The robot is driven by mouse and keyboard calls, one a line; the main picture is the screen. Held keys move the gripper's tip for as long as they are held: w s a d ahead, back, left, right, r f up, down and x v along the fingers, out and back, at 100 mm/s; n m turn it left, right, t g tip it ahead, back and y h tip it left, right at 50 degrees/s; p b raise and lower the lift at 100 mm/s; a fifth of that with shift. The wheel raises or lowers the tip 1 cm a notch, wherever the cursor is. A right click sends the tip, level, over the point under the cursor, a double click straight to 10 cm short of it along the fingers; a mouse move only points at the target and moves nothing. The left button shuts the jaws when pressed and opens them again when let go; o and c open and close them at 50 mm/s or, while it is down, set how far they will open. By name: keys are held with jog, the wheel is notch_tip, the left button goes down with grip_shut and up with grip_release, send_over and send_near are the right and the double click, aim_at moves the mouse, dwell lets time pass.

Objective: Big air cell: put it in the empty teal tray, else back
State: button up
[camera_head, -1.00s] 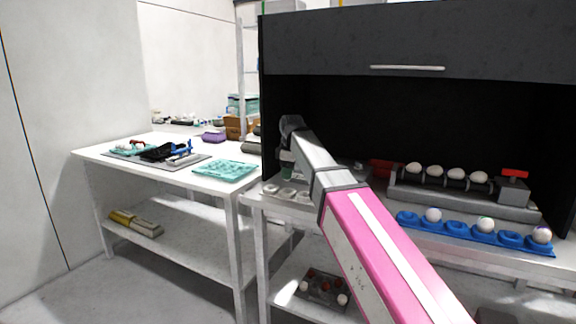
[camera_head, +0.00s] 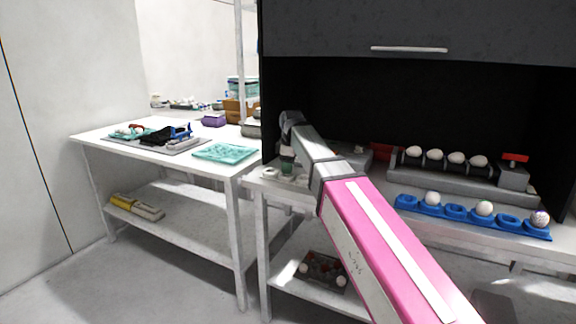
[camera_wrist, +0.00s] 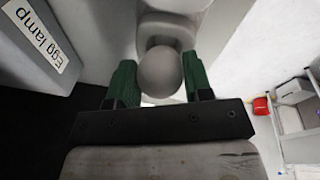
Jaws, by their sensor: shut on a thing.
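My gripper (camera_wrist: 160,88) has green fingers and is shut on a pale egg (camera_wrist: 160,72). The egg sits between the fingers over a white piece with rounded recesses (camera_wrist: 168,22); I cannot tell whether it touches it. A grey box labelled "Egg lamp" (camera_wrist: 28,45) is to the left in the wrist view. In the head view my gripper (camera_head: 286,170) is small, at the left end of the dark booth, and the held egg cannot be made out. The teal tray (camera_head: 225,153) lies empty on the white table, left of my gripper.
A blue tray (camera_head: 457,212) with a few eggs and empty cups lies at the booth's front. Behind it, a grey roller stand (camera_head: 440,181) bears several eggs. The white table (camera_head: 105,135) also holds a grey mat with tools (camera_head: 190,150). A dark tray (camera_head: 322,272) is on the lower shelf.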

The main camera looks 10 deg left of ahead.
jog(key=shift+f, duration=0.4)
dwell(0.3)
jog(key=o, duration=0.7)
jog(key=shift+c, duration=0.2)
